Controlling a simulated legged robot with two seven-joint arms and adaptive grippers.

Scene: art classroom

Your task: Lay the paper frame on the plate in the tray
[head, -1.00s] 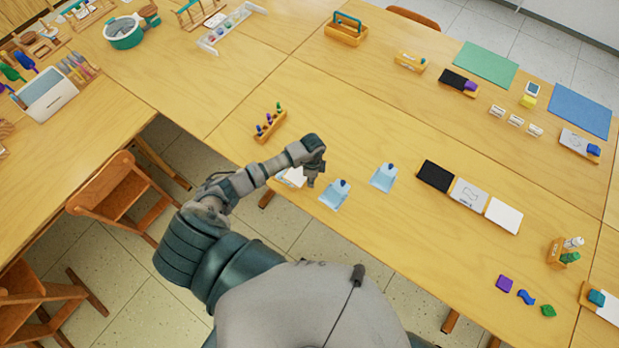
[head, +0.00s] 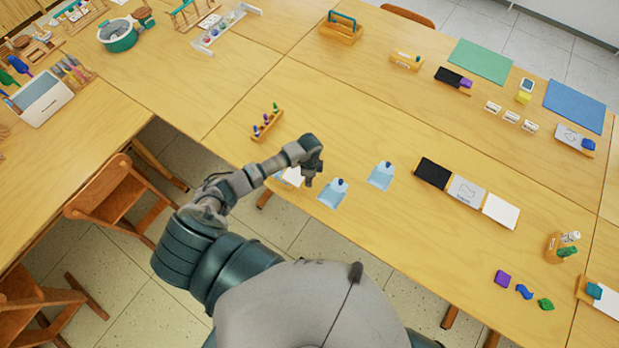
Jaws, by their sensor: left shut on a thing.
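My left gripper (head: 309,180) points down over the near edge of the long table and is shut. A white flat piece (head: 291,176), apparently the paper frame, shows right beside its fingers, partly hidden by my arm. The fingers' contact on it is too small to see. To the right lie a black panel (head: 433,173), a grey plate with a drawn figure (head: 467,190) and a white panel (head: 500,211), side by side in what looks like one shallow wooden tray (head: 450,180). My right gripper is not in view.
Two light blue pieces with dark blue knobs (head: 333,193) (head: 381,175) lie just right of my gripper. A wooden peg holder (head: 266,124) stands behind it. Small purple, blue and green pieces (head: 502,278) lie front right. The table's middle is clear.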

